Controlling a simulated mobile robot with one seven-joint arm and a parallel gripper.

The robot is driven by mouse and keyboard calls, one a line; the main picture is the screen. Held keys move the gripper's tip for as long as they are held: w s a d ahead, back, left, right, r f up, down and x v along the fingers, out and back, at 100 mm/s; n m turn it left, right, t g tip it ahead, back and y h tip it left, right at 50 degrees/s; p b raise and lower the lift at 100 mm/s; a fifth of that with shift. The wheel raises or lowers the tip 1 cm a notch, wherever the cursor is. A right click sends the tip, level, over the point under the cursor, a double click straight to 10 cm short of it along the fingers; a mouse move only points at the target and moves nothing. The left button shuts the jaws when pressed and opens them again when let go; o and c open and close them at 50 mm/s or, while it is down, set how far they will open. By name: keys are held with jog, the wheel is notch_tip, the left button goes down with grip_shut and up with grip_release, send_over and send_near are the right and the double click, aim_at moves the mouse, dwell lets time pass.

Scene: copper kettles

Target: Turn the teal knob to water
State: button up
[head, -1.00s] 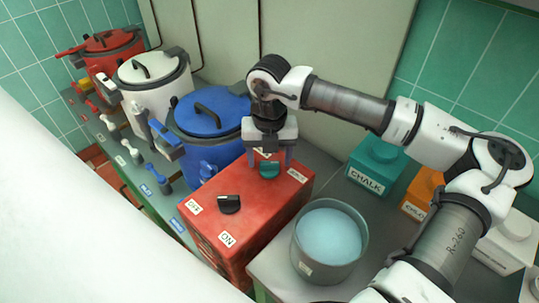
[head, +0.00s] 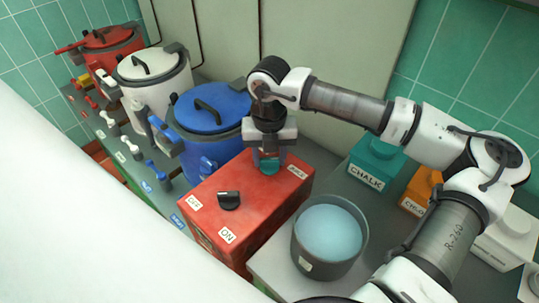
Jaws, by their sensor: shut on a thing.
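The teal knob (head: 268,166) sits on top of the red box (head: 245,202), toward its back. My gripper (head: 269,160) points down over the box and is shut on the teal knob, with its fingers at the knob's sides. A white label (head: 297,171) lies to the right of the knob; its text is too small to read surely. Any label behind the knob is hidden by my gripper. A black knob (head: 229,200) with a light mark stands nearer the front, between the OFF label (head: 194,202) and the ON label (head: 227,235).
Blue (head: 208,108), white (head: 152,80) and red (head: 108,45) lidded kettles stand in a row at left, with small levers before them. A grey pot of bluish liquid (head: 330,232) stands right of the box. Teal CHALK (head: 374,168) and orange (head: 420,192) containers stand behind it.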

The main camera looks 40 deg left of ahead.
jog(key=shift+f, duration=0.15)
jog(key=n+b, duration=0.2)
jog(key=b, duration=0.2)
jog(key=shift+f+n, duration=0.15)
jog(key=shift+n, duration=0.25)
jog(key=n+b, duration=0.7)
jog(key=n, duration=0.3)
jog(key=shift+r, duration=0.2)
jog(key=n+b, duration=0.1)
jog(key=n, duration=0.3)
jog(key=shift+r+n, duration=0.1)
jog(key=shift+n, duration=0.3)
jog(key=o, duration=1)
jog(key=shift+r, duration=0.1)
